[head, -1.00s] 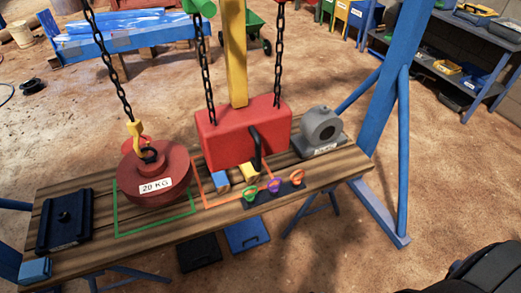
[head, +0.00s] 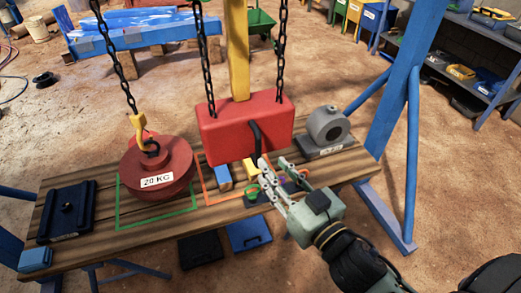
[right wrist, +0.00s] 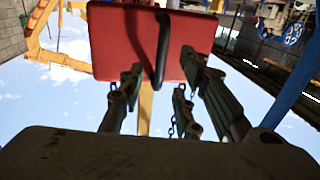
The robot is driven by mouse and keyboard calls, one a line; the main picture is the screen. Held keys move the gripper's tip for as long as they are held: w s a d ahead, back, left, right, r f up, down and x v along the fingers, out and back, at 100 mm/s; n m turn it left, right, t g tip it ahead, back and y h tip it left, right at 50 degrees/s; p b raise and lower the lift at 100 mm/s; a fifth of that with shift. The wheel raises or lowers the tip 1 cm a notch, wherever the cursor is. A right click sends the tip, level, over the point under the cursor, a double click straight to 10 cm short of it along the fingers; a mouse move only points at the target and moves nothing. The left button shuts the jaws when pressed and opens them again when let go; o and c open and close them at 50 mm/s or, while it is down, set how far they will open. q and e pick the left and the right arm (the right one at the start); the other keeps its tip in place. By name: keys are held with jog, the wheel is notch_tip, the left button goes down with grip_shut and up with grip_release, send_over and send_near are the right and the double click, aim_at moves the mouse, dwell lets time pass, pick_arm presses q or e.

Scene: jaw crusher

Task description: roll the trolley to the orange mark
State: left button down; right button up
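A red block (head: 222,135) with a curved black handle (head: 256,142) hangs between two chains above the bench; I cannot tell whether it is part of the trolley. The orange outline (head: 226,200) is painted on the bench below it. A red 20 KG weight (head: 152,168) is on a yellow hook (head: 139,126), over the green outline (head: 158,222). My right gripper (head: 273,166) is open, just in front of and below the handle. In the right wrist view the handle (right wrist: 163,48) shows between the spread fingers, apparently not gripped. My left gripper is out of view.
The wooden bench (head: 105,215) also carries a grey machine model (head: 326,128), a dark blue plate (head: 67,212), small blocks and coloured loops partly hidden by my gripper. A blue post (head: 392,120) stands at the right. Shelving (head: 480,75) is farther back.

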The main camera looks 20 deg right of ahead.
aim_at(260, 152)
jog(key=x, duration=0.2)
jog(key=p+x, duration=0.1)
jog(key=x, duration=0.1)
jog(key=p+x, duration=0.1)
jog(key=x, duration=0.1)
jog(key=shift+w+a+r, duration=0.1)
jog(key=shift+r, duration=0.25)
jog(key=shift+p+x, duration=0.4)
jog(key=shift+x, duration=0.4)
jog(key=shift+f, duration=0.15)
grip_shut()
